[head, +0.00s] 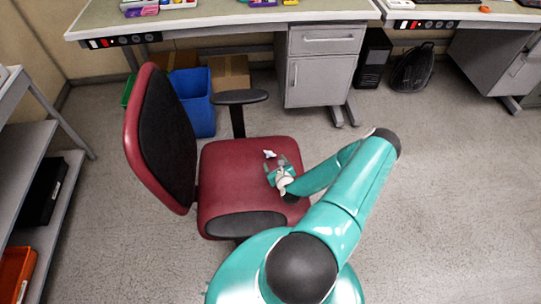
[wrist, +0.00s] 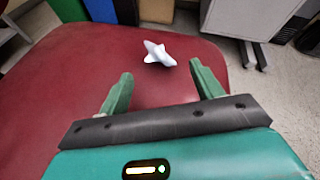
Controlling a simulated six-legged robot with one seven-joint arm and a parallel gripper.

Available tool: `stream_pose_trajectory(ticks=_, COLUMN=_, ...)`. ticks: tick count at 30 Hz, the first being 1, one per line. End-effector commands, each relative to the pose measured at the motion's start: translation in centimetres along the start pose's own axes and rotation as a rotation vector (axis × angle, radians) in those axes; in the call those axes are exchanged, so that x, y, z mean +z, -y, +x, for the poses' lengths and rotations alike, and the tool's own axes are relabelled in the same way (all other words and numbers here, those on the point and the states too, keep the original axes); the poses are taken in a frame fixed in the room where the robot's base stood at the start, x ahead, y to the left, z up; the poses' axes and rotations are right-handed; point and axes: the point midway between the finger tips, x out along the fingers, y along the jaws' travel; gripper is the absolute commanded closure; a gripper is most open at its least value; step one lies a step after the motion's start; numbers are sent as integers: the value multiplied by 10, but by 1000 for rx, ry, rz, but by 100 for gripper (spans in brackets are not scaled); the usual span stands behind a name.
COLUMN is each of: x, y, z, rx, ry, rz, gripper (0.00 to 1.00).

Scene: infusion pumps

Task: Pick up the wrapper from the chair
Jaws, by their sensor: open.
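The wrapper (wrist: 157,53) is a small crumpled white piece on the red seat of the chair (wrist: 60,80). In the head view the wrapper (head: 269,154) shows near the right part of the seat, and the chair (head: 222,165) stands with its back to the left. My gripper (wrist: 160,82) is open and empty, with its green fingers spread over the seat. The wrapper lies beyond the fingertips, roughly centred between them and apart from both. In the head view my gripper (head: 276,164) is low over the seat, just short of the wrapper.
The chair has black armrests (head: 240,97) on its far and near sides. A blue bin (head: 195,100) and a grey drawer cabinet (head: 325,70) stand behind it, under a workbench (head: 220,18). A shelf cart (head: 30,150) is at left. Open floor lies to the right.

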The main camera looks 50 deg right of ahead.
Motion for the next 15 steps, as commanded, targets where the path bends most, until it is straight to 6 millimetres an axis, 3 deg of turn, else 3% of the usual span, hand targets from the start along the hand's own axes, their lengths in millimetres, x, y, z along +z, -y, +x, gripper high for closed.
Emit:
stream_pose_trajectory(ticks=9, x=0, y=0, z=44, rx=1, ry=2, rz=-3, gripper=34)
stream_pose_trajectory(ticks=15, x=0, y=1, z=50, rx=0, ry=0, rz=-1, gripper=34)
